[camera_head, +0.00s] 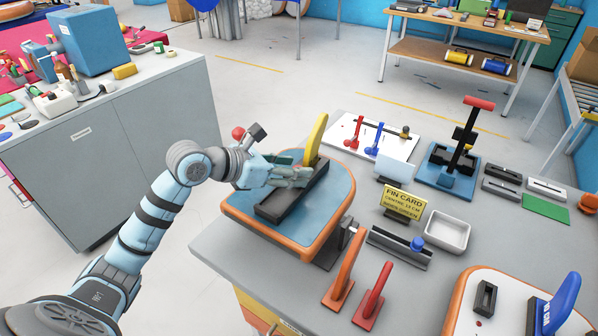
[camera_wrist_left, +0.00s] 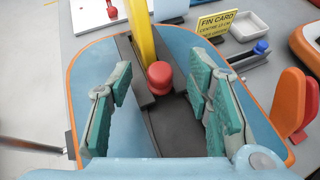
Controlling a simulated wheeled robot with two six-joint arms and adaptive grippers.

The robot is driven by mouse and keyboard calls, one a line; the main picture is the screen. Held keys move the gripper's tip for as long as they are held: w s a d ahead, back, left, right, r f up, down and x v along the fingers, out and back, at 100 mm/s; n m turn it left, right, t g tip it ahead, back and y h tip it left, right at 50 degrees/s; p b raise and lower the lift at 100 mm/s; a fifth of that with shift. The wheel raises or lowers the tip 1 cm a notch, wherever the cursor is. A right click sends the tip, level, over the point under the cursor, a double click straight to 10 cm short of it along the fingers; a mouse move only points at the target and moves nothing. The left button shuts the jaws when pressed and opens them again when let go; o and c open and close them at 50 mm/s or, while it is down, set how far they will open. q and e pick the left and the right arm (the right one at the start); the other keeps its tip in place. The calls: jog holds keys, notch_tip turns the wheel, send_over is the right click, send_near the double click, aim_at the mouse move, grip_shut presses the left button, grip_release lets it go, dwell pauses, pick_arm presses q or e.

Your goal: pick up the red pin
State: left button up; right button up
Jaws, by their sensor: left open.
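The red pin (camera_wrist_left: 159,77), a short knobbed piece, stands in the slot of a long black fin box (camera_wrist_left: 180,125), close to the foot of a yellow fin (camera_wrist_left: 142,35). The fin box lies on a blue board with an orange rim (camera_head: 236,205), and the yellow fin (camera_head: 316,140) rises from its far end. My left gripper (camera_wrist_left: 160,88) is open, its teal-padded fingers on either side of the pin, with gaps showing. In the head view my left gripper (camera_head: 288,172) is low over the box and hides the pin. My right gripper is not in view.
A yellow fin card sign (camera_head: 403,202), a white tray (camera_head: 447,232) and a black rail with a blue knob (camera_head: 400,247) stand right of the board. Orange (camera_head: 344,270) and red (camera_head: 373,295) fins stand at the front. A second board (camera_head: 462,310) is at lower right.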

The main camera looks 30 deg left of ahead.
pick_arm(q)
jog(key=c, duration=1)
jog(key=shift+o, duration=0.2)
jog(key=shift+r, duration=0.1)
